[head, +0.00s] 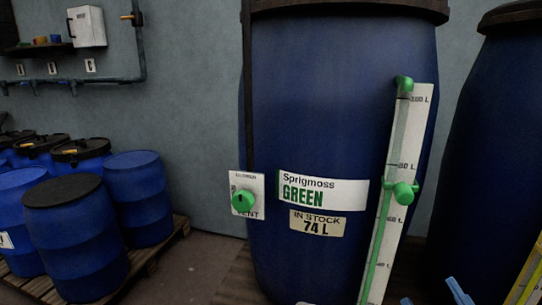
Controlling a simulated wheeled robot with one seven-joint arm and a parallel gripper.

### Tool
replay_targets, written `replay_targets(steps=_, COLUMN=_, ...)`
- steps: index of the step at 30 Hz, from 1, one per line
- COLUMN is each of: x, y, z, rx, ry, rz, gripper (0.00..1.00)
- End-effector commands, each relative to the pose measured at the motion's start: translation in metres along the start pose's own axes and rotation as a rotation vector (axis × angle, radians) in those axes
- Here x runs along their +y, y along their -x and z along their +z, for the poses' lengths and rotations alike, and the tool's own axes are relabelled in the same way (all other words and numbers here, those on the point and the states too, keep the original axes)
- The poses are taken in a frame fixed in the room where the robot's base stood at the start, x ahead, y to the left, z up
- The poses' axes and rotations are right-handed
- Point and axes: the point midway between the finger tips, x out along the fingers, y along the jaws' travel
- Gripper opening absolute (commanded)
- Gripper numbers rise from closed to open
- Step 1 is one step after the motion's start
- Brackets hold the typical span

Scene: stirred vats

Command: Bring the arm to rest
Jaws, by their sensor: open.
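My gripper and arm do not show clearly in the head view, so I cannot see how the arm stands. A large dark blue vat (330,110) fills the middle. Its label (322,190) reads "Sprigmoss GREEN", and a tag below (316,223) reads "IN STOCK 74 L". A white level gauge (408,140) with a green tube leans down its right side, with a green knob (403,194) on it. A green vent knob (243,201) sits on a white plate at the left.
Several blue drums (65,235) stand on a wooden pallet (135,275) at the left. Another dark vat (500,150) stands at the right. A small blue piece (459,291) shows at the bottom edge. A white box (87,27) hangs on the wall above a pipe.

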Motion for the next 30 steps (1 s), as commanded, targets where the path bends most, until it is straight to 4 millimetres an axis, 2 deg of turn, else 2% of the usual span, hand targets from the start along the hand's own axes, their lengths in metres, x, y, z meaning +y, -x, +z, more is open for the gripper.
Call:
replay_targets(steps=1, x=-0.009, y=0.021, z=0.012, rx=-0.028, ry=-0.035, rz=-0.029, gripper=0.54)
replay_targets(steps=9, x=-0.034, y=0.120, z=0.044, rx=-0.145, ry=-0.255, rz=-0.120, gripper=0.54)
replay_targets(steps=18, x=-0.042, y=0.228, z=0.053, rx=-0.306, ry=-0.513, rz=-0.160, gripper=0.54)
replay_targets(steps=21, x=-0.040, y=0.256, z=0.051, rx=-0.354, ry=-0.584, rz=-0.160, gripper=0.54)
replay_targets(steps=24, x=-0.039, y=0.276, z=0.048, rx=-0.391, ry=-0.639, rz=-0.156, gripper=0.54)
replay_targets(steps=30, x=-0.036, y=0.291, z=0.045, rx=-0.419, ry=-0.684, rz=-0.149, gripper=0.54)
